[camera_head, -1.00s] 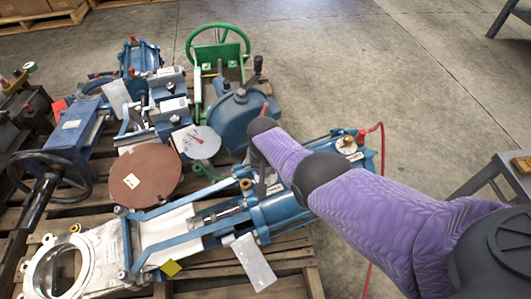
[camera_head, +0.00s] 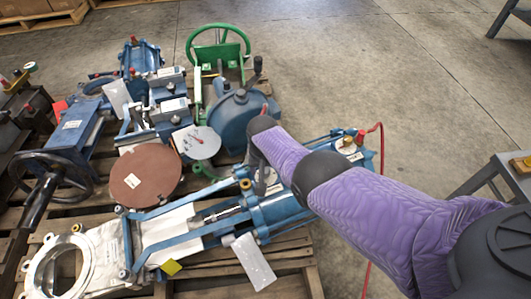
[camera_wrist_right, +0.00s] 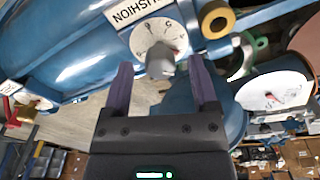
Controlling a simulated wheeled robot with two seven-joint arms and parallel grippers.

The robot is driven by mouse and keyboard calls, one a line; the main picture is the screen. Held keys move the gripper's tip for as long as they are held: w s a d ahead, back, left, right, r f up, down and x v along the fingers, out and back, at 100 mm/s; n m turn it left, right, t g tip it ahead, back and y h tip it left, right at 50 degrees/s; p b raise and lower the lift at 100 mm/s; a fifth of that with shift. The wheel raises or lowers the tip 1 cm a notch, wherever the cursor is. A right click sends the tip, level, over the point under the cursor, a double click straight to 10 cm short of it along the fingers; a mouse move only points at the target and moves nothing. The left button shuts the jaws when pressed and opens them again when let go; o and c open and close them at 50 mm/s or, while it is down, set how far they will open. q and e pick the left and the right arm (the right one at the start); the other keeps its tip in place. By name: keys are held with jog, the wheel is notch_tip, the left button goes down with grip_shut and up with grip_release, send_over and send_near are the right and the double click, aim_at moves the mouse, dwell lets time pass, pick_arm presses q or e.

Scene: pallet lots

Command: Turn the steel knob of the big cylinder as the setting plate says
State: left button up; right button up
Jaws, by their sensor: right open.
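The big blue cylinder (camera_head: 283,212) lies across the pallet, partly covered by my right arm in the head view. In the right wrist view its body (camera_wrist_right: 85,55) carries a white label ending in "USHION", seen upside down. Beside the label is a round white dial (camera_wrist_right: 178,38) with marks. The grey steel knob (camera_wrist_right: 160,62) stands on this dial. My right gripper (camera_wrist_right: 161,70) is open, with one purple finger on each side of the knob and visible gaps. In the head view the right gripper (camera_head: 261,172) is mostly hidden. My left gripper is out of view. I cannot identify the setting plate.
A white tag (camera_head: 253,262) hangs by the cylinder. A round gauge with a red pointer (camera_head: 198,142), a brown disc (camera_head: 145,177), a green handwheel (camera_head: 217,45) and a black handwheel (camera_head: 48,175) crowd the pallet. A red hose (camera_head: 380,150) loops right.

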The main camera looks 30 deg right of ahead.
notch_tip(320, 180, up, 2)
jog(key=shift+a+r+p, duration=0.1)
jog(key=shift+r+p, duration=0.15)
jog(key=shift+p, duration=0.5)
pick_arm(q)
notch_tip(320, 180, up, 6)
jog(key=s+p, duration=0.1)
jog(key=p, duration=0.4)
pick_arm(e)
notch_tip(320, 180, up, 7)
jog(key=shift+s+a, duration=0.25)
jog(key=shift+a, duration=0.05)
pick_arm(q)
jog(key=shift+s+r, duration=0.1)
pick_arm(e)
jog(key=shift+f, duration=0.2)
